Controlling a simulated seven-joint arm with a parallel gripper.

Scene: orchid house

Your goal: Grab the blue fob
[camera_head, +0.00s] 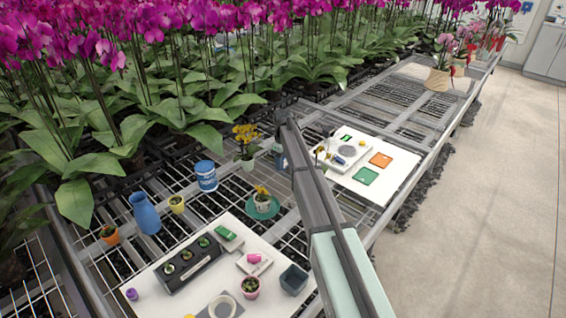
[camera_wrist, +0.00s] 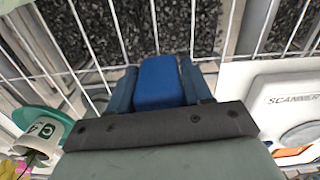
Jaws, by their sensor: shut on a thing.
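The blue fob (camera_wrist: 158,82) shows in the wrist view as a plain blue block between the two fingers of my gripper (camera_wrist: 160,88). The fingers are shut on its left and right sides. Its near end is hidden by the dark bar of the gripper. Open wire mesh of the bench shows beyond it. In the head view my own arm covers most of the gripper, and I cannot make out the held fob there.
A scanner (camera_wrist: 290,100) lies right of the gripper; a white pot (camera_wrist: 40,138) on a green saucer (camera_wrist: 22,116) stands left. In the head view, a white board (camera_head: 150,290) with a dark tray (camera_head: 190,266) is nearer. A blue vase (camera_head: 145,213) and a blue-white tin (camera_head: 206,176) stand left.

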